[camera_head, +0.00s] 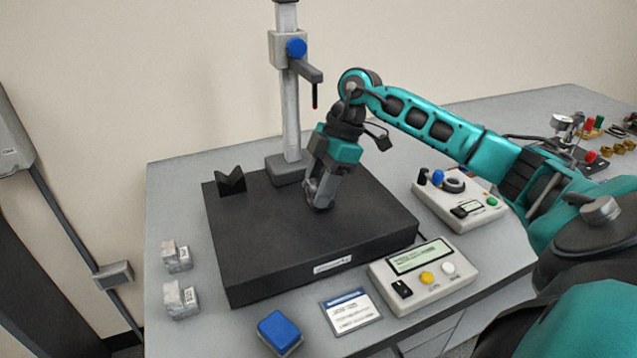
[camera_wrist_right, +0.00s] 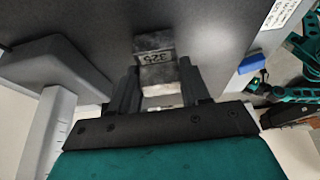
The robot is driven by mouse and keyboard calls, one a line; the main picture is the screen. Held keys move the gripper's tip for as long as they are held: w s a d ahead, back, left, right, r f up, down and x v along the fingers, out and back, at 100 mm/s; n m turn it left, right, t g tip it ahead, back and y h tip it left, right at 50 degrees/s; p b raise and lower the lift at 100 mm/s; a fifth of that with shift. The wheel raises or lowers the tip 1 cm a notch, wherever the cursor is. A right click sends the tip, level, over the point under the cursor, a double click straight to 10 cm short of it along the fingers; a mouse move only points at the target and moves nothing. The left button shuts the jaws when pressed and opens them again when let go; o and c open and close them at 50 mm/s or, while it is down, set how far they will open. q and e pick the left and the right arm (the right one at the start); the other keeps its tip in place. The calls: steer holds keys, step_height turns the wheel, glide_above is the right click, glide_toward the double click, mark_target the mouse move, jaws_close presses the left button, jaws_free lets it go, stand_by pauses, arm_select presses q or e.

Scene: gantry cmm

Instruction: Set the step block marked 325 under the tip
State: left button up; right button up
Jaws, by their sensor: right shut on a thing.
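In the head view my right gripper (camera_head: 318,200) points down over the black plate (camera_head: 300,232), shut on the block, which is mostly hidden there. Whether the block touches the plate is hard to tell.
Two other step blocks (camera_head: 177,256) (camera_head: 180,299) stand on the table left of the plate. A dark V-block (camera_head: 230,181) sits on the plate's back left. A display box (camera_head: 424,272), a card (camera_head: 350,311) and a blue block (camera_head: 279,333) lie in front. A control box (camera_head: 458,198) stands right.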

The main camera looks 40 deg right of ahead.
steer(key=shift+f, duration=0.15)
steer(key=o, duration=1.2)
steer(key=shift+o, duration=0.2)
steer(key=p+v, duration=0.1)
steer(key=v, duration=1.2)
steer(key=shift+f, duration=0.15)
